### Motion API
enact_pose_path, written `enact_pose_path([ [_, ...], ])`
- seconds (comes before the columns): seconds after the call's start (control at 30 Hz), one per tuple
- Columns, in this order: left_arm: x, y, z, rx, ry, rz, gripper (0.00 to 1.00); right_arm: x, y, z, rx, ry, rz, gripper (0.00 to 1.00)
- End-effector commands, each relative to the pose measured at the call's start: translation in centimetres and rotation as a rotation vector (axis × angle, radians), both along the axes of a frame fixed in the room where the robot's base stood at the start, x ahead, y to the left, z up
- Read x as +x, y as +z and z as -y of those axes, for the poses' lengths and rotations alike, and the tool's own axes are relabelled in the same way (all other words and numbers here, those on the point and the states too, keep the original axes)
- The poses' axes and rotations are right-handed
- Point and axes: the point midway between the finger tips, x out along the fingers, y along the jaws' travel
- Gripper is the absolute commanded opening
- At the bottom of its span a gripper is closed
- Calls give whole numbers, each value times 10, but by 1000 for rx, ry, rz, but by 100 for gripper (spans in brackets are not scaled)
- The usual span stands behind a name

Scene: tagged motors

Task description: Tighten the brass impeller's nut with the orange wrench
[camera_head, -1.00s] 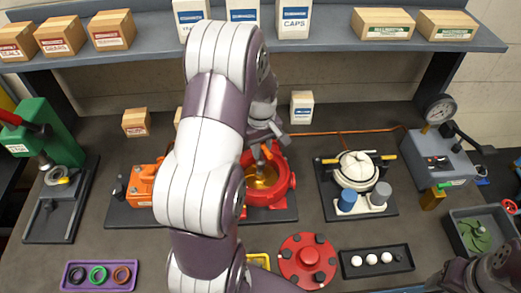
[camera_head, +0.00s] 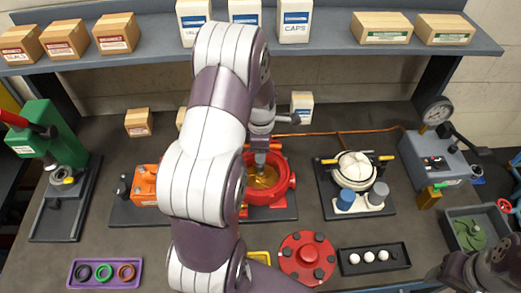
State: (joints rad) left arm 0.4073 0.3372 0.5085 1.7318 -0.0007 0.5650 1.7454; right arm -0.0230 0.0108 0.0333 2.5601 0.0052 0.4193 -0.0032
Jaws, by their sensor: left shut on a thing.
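The brass impeller (camera_head: 264,179) sits inside the open red pump housing (camera_head: 283,193) in the middle of the table. My left gripper (camera_head: 261,158) points down over the housing and is shut, with its tips just above the impeller. The orange wrench in it is mostly hidden by the fingers and arm, and I cannot tell whether it touches the nut. The nut is hidden too. My right arm shows only at the lower right corner, and its gripper is out of view.
A red cover (camera_head: 307,258) with dark knobs lies in front of the housing. A black tray (camera_head: 374,259) of white balls and a purple tray (camera_head: 105,273) of rings lie near the front. A white-topped unit (camera_head: 355,170) stands to the right, a green press (camera_head: 48,132) at left.

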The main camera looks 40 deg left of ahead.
Motion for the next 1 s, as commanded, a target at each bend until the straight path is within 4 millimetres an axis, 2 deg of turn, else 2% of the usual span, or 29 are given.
enact_pose_path([
  [0.47, 0, -1, 1, 0, -1, 0, 0, 0, 1, 0, 0, 0, 0, 58],
  [1.0, 0, -24, 1, 0, -1, 0, 0, 0, -14, 0, 0, 0, 0, 58],
])
